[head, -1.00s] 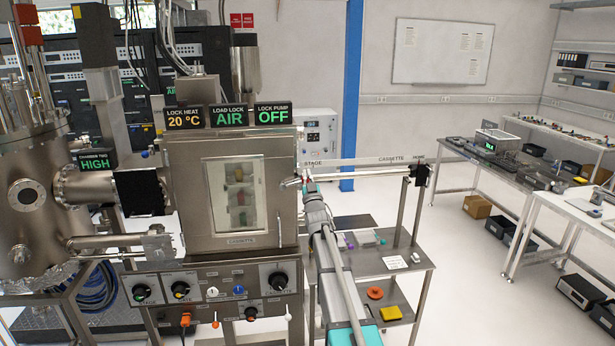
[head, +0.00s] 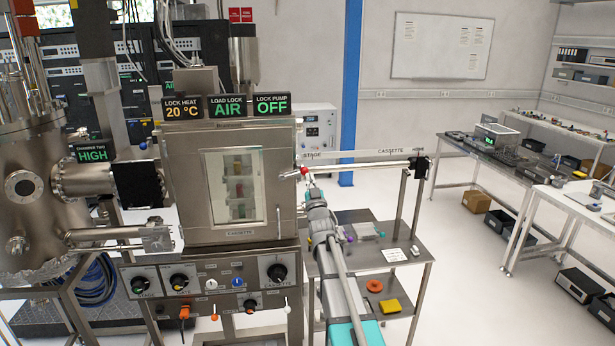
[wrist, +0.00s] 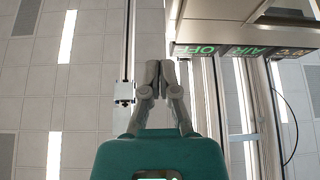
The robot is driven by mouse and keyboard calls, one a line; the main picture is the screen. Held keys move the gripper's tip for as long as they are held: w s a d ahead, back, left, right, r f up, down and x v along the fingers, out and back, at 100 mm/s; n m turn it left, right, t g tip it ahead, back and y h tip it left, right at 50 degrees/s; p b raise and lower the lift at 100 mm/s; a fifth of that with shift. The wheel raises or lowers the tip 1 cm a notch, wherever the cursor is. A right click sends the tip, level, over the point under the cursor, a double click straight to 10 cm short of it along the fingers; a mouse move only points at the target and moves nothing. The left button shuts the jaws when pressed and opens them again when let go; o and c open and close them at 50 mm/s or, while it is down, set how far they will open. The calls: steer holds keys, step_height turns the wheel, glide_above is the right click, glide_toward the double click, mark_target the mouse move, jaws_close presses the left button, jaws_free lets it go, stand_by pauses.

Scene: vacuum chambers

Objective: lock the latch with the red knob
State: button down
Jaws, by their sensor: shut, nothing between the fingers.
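The latch (head: 289,174) is a short metal lever at the right edge of the load lock door. Its red knob (head: 304,171) shows at the lever's right end in the head view. My gripper (head: 312,187) is just below and to the right of the knob, with its fingers pointing up toward it. Whether the fingers touch the knob cannot be told. In the wrist view my gripper (wrist: 160,64) is shut with nothing between its fingers. The knob and latch are not visible there. The load lock door (head: 235,190) appears closed, with a window showing the cassette inside.
A horizontal rail (head: 370,165) runs right from the load lock, behind my gripper. A metal cart (head: 385,258) with small parts stands below it. The knob panel (head: 215,276) is under the chamber. Open floor lies to the right.

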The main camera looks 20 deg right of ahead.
steer(key=shift+b+v, duration=0.35)
steer(key=shift+v, duration=0.85)
steer(key=shift+f, duration=0.1)
steer(key=s+a+f+g+y+b, duration=0.15)
steer(key=a+f+g, duration=0.25)
steer(key=f, duration=0.4)
steer(key=s+a+f+g+b, duration=0.3)
steer(key=f+g, duration=0.1)
steer(key=f, duration=0.4)
steer(key=s+a+f+g+y+b, duration=0.1)
steer(key=s+a+f+g+b, duration=0.2)
steer(key=f, duration=0.6)
steer(key=s+a+f+g+b, duration=0.1)
steer(key=s+a+f+g, duration=0.3)
steer(key=s, duration=0.4)
steer(key=s+a+f+g+y+b, duration=0.1)
steer(key=s+a+f+g, duration=0.2)
steer(key=s, duration=0.5)
steer(key=s+a+f+n+g+y+b, duration=0.1)
steer(key=s+a+f+g+b, duration=0.1)
steer(key=s+a+f+g, duration=0.2)
steer(key=s+f+g, duration=0.1)
steer(key=s+f, duration=0.2)
steer(key=s, duration=0.1)
steer(key=shift+a+g, duration=0.3)
steer(key=shift+a, duration=0.05)
steer(key=shift+w+a, duration=0.1)
